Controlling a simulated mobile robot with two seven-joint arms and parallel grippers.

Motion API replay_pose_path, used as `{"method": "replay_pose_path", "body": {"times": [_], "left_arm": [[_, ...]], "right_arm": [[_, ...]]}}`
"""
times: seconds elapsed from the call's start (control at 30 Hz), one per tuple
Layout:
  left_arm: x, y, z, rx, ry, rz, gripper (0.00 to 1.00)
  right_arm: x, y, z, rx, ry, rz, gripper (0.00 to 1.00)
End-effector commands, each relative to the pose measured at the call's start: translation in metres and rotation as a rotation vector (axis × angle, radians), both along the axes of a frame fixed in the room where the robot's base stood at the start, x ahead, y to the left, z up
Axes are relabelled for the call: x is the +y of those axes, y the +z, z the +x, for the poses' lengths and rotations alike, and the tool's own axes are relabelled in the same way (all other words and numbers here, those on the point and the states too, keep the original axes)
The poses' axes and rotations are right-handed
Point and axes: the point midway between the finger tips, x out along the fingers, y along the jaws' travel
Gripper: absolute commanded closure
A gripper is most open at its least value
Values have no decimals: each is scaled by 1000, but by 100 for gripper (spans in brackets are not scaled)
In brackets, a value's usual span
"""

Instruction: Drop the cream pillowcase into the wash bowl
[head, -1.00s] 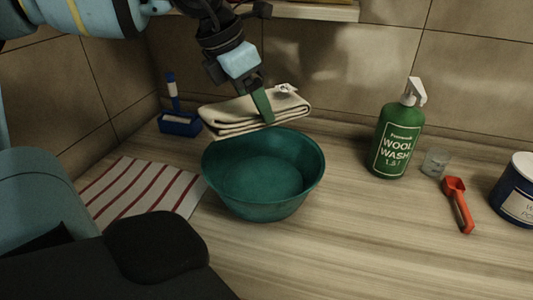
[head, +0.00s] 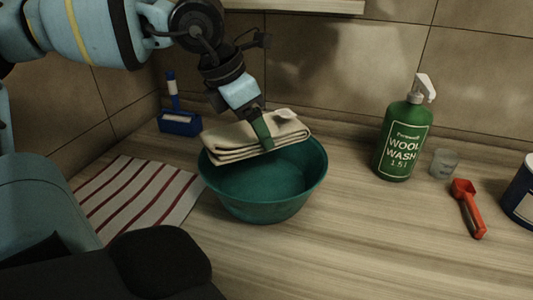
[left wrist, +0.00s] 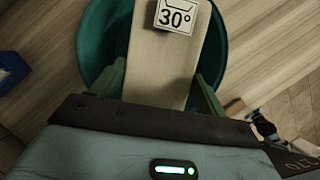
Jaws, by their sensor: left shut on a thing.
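The cream pillowcase (head: 235,138) is folded into a flat bundle. My left gripper (head: 264,137) is shut on it and holds it over the back part of the teal wash bowl (head: 262,208). In the left wrist view the pillowcase (left wrist: 158,70) lies between the two fingers (left wrist: 160,82) and has a white 30° care label. The wash bowl's rim (left wrist: 92,45) shows on both sides of it there. The part of the bowl's inside that shows in the head view is empty. My right gripper is not in view.
The front counter is clear.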

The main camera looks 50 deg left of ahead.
Motion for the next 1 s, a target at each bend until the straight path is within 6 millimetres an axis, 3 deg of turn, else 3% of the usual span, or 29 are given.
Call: {"method": "replay_pose_path", "body": {"times": [0.03,0.2,0.57,1.0], "left_arm": [[0,1,0,-2,0,-1,22],[0,1,0,-3,0,-1,0],[1,6,-2,-1,1,-1,0],[8,64,-24,-4,1,-1,0]], "right_arm": [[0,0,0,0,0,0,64],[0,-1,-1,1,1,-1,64],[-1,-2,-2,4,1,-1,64],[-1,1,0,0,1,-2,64]]}}
